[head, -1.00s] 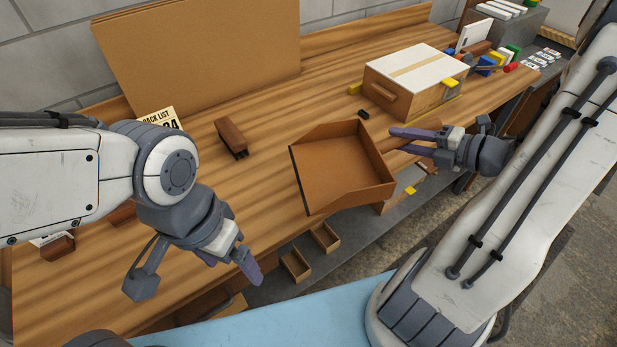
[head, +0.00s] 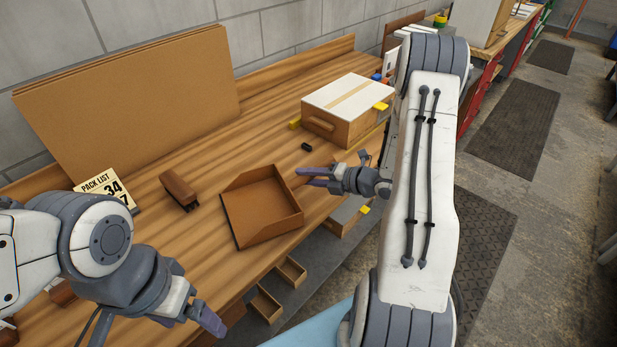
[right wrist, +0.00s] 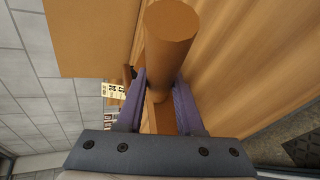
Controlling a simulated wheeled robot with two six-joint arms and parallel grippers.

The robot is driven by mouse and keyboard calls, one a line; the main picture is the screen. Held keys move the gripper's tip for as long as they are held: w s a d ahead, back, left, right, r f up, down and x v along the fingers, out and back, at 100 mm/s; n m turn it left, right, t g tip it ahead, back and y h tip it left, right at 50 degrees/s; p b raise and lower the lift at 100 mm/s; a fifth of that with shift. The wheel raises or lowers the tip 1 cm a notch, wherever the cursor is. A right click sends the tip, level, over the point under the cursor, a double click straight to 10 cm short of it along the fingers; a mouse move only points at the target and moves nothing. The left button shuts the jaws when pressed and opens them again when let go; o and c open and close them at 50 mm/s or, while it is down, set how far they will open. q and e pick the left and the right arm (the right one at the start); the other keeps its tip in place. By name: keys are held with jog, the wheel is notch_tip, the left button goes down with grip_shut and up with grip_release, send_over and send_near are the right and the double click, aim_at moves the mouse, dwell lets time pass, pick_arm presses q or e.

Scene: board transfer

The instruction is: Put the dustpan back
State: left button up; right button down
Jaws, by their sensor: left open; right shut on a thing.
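The dustpan (head: 262,205) is a brown, open, shallow pan at the middle of the workbench in the head view, its handle toward the right. My right gripper (head: 313,178) is shut on that handle. In the right wrist view the round brown handle (right wrist: 170,45) passes between the two purple fingers. I cannot tell whether the pan touches the bench. My left gripper (head: 207,318) is open and empty at the bench's front, lower left of the pan.
A brown block-like brush (head: 180,188) lies left of the pan. A wooden box with a white lid (head: 348,105) stands behind it, with a small black piece (head: 306,146) nearby. Cardboard sheets (head: 130,100) lean at the back. Open drawers (head: 266,305) sit below the front edge.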

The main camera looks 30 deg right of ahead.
jog(key=shift+f, duration=0.5)
jog(key=shift+f, duration=0.2)
jog(key=c, duration=0.5)
grip_release()
jog(key=shift+c, duration=0.2)
jog(key=shift+r, duration=0.1)
